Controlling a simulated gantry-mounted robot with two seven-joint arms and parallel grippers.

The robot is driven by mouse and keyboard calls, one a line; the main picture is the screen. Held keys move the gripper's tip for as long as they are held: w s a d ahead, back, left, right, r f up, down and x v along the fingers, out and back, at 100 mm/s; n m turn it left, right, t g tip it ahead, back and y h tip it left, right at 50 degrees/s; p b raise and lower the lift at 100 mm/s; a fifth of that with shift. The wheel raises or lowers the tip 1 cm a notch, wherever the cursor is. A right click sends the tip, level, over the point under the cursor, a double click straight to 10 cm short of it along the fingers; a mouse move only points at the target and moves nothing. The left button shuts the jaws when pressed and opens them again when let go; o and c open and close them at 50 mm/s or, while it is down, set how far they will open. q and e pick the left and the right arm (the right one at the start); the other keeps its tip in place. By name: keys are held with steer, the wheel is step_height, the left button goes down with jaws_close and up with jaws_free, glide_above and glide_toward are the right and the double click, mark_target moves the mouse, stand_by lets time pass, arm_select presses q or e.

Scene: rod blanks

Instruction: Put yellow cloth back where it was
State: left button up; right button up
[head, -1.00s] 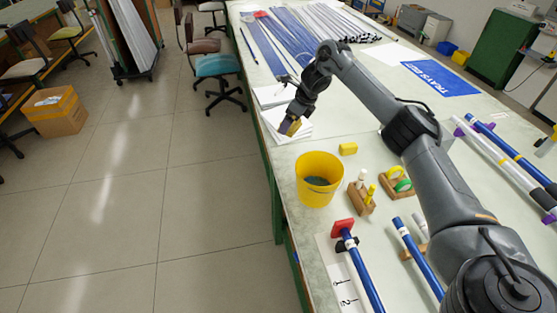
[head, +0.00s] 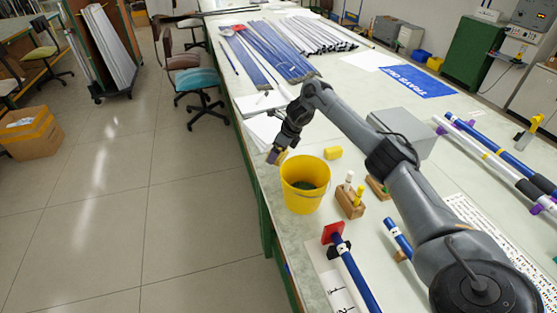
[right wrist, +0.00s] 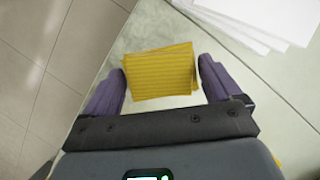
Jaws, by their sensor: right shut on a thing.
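The yellow cloth (right wrist: 160,72) is a folded, ribbed square between the fingers of my right gripper (right wrist: 162,84) in the right wrist view. My right gripper (head: 276,157) is shut on it. In the head view only a small bit of the cloth (head: 283,155) shows at the fingertips. The gripper is over the left edge of the table, just behind and left of the yellow bucket (head: 304,201). Whether the cloth touches the table is unclear. My left gripper is not in view.
White paper sheets (head: 262,129) lie behind the gripper. A small yellow block (head: 333,153) lies right of it. A wooden holder (head: 350,204) stands right of the bucket, and a grey box (head: 403,130) farther back. Blue rods (head: 355,277) lie in front.

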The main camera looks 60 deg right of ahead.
mark_target(279, 158)
step_height(279, 158, down, 3)
steer(key=shift+f+b, duration=0.15)
steer(key=shift+b, duration=0.35)
steer(key=shift+f, duration=0.15)
steer(key=o, duration=0.7)
steer(key=p+v, duration=0.5)
steer(key=v, duration=0.7)
steer(key=shift+a, duration=0.1)
